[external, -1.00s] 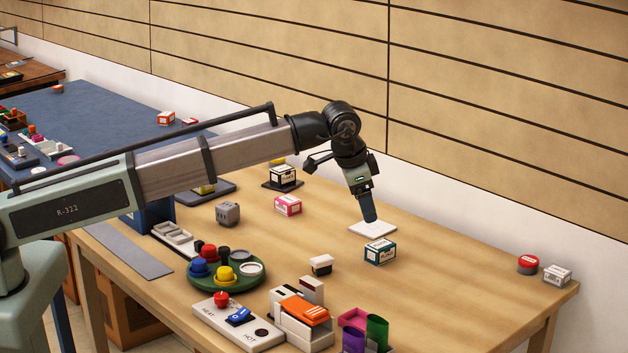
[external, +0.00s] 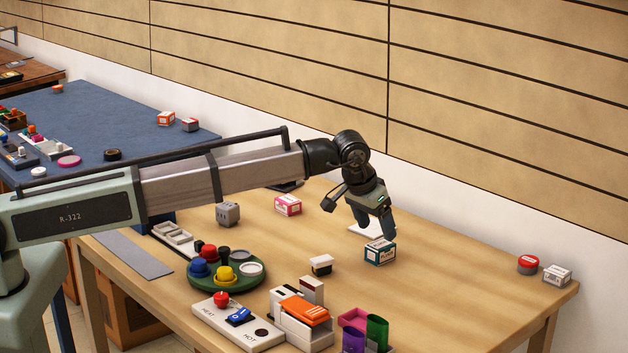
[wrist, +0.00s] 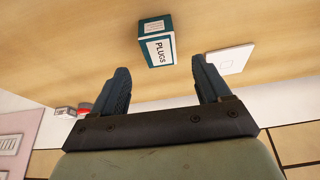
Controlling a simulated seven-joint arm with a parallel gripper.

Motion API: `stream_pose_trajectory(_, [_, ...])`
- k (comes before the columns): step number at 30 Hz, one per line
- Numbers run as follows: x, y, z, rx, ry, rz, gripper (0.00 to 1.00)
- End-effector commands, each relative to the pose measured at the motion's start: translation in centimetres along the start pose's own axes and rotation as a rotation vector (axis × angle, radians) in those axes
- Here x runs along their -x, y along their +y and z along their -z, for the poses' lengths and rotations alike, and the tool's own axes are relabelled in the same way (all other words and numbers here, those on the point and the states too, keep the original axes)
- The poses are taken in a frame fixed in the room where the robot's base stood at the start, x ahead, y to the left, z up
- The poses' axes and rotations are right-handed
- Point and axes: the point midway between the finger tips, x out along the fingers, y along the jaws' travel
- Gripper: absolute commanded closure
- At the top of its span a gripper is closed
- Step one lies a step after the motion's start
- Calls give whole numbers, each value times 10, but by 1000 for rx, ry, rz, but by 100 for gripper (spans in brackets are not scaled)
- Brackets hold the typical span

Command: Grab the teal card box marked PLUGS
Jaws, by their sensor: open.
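The teal card box marked PLUGS (external: 380,251) stands on the wooden table, with white label panels on its sides. In the wrist view the PLUGS box (wrist: 157,41) shows beyond the fingertips, roughly centred between them, and its label is readable. My gripper (external: 376,226) is open and empty, just above and behind the box in the external view. In the wrist view my gripper (wrist: 160,80) has its two blue fingers spread wide, with the box apart from both.
A white flat tile (external: 364,230) lies right behind the gripper. A pink box (external: 288,205) and a small black-and-white block (external: 321,265) stand to the left. A red-topped tin (external: 528,264) and a white box (external: 557,275) stand at the far right. The table between is clear.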

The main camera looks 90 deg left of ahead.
Motion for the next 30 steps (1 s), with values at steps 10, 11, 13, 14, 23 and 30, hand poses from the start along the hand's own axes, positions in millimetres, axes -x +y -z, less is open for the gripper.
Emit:
stream_pose_trajectory(10, [-18,0,-1,-1,0,0,23])
stream_pose_trajectory(11, [-20,0,-1,-1,0,0,23])
stream_pose_trajectory(13, [-26,0,-2,-1,-1,0,23])
stream_pose_trajectory(14, [-29,0,-3,-1,0,0,23])
stream_pose_trajectory(23, [-64,0,-5,-1,1,0,23])
stream_pose_trajectory(30, [-66,0,-5,-1,1,-1,23])
